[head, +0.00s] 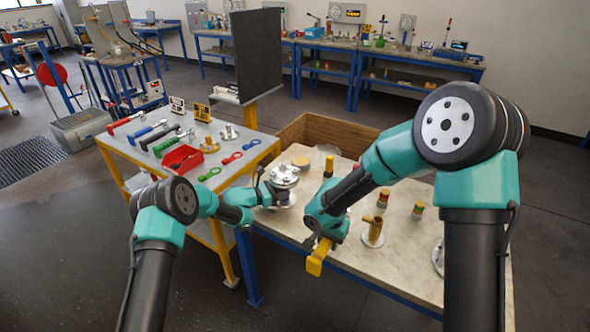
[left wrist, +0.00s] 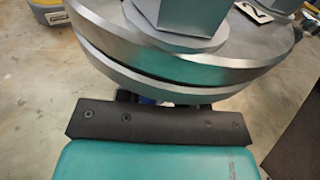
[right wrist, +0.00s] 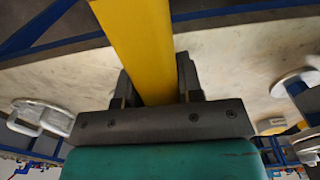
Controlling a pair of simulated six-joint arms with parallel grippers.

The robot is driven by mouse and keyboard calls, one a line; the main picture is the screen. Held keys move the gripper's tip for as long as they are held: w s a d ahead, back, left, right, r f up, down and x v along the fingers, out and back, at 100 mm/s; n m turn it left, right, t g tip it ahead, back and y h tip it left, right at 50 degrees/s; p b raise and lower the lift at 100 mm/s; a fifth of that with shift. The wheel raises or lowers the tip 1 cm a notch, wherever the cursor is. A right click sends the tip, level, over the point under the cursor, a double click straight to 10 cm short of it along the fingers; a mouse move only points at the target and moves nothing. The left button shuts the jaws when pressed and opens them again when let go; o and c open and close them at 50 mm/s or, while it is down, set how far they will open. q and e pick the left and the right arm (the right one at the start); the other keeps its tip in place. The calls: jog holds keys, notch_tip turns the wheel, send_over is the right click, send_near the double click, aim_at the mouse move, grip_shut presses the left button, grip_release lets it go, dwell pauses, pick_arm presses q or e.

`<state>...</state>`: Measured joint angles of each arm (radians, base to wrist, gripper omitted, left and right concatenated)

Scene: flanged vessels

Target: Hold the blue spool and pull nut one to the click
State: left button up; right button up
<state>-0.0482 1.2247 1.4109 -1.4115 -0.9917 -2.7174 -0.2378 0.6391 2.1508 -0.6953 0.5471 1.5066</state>
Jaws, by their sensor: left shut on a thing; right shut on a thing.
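A grey metal flanged vessel (head: 285,177) stands on the pale bench in the head view. The left wrist view shows its thick round flange (left wrist: 185,65) close up, with a large nut (left wrist: 178,18) on top. A small patch of blue (left wrist: 147,101), perhaps the blue spool, shows under the flange; the rest is hidden. My left gripper (head: 268,193) is shut on it below the flange, its fingers mostly hidden. My right gripper (head: 324,238) is shut on a yellow bar-like tool (head: 318,257), which also fills the upper middle of the right wrist view (right wrist: 140,45). The tool is apart from the vessel, near the bench's front edge.
A side table left holds several long-handled wrenches (head: 153,136), a red tray (head: 182,158) and coloured ring spanners. A brass-coloured fitting (head: 372,232) and red-yellow-green pieces (head: 417,210) stand on the right of the bench. A dark upright panel (head: 258,55) rises behind.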

jog(key=w+a+r+n, duration=0.2)
jog(key=w+r+n, duration=0.2)
jog(key=w+r, duration=0.4)
jog(key=w+a+r+n, duration=0.3)
jog(key=w+r+n, duration=0.2)
jog(key=w+r, duration=0.2)
jog(key=shift+w+a+r, duration=0.25)
jog(key=shift+w+r, duration=0.15)
jog(key=shift+w, duration=0.05)
jog(key=shift+f, duration=0.15)
jog(key=shift+f, duration=2.15)
jog(key=shift+f, duration=1.25)
